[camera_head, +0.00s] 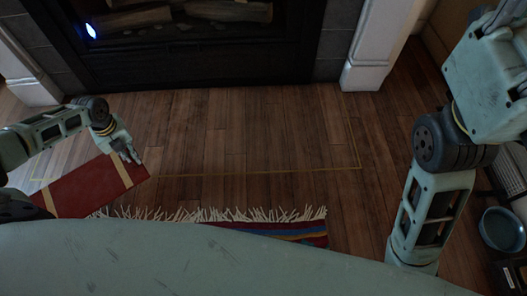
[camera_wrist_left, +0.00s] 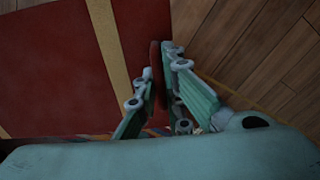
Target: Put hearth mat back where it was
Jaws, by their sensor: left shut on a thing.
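The hearth mat, which I take to be the red mat with tan stripes (camera_head: 78,192), is at the left of the head view, partly hidden by my arm and body. My left gripper (camera_head: 131,154) is shut on its right edge. In the left wrist view the fingers (camera_wrist_left: 157,88) pinch a fold of the red mat (camera_wrist_left: 48,70). A thin yellow outline (camera_head: 250,173) is marked on the wood floor before the fireplace (camera_head: 200,55); the mat overlaps its left front corner. My right arm shows at the right, but its gripper is out of frame.
A multicoloured striped rug with white fringe (camera_head: 290,229) lies in front of the outline, partly hidden by my body. White pillars (camera_head: 376,50) flank the fireplace. A teal bowl (camera_head: 502,229) is at the far right. The floor inside the outline is mostly bare.

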